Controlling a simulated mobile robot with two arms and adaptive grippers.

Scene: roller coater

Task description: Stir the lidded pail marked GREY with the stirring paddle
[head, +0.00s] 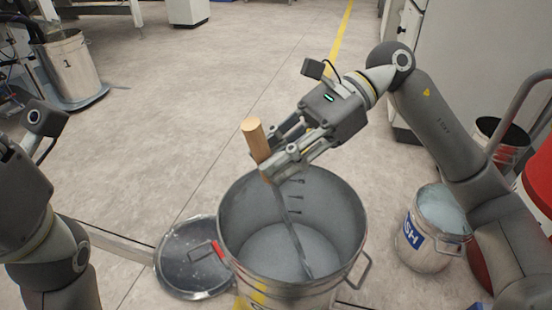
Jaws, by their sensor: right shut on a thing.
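The stirring paddle has a wooden handle (254,138) and a grey metal shaft (292,220). My right gripper (272,168) is shut on the handle, above the rim of an open metal pail (222,205). The paddle slants down into the pail, and its lower end meets the grey liquid (275,252). The pail's front marking is mostly cut off at the bottom edge, so I cannot read it. A round lid (185,272) with a red part lies on the floor left of the pail. My left arm shows at the left edge, but its fingertips are not visible.
A smaller pail with a blue label (411,232) reading "SH" in part stands at the right, beside a red drum (538,180). The floor behind the open pail is clear.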

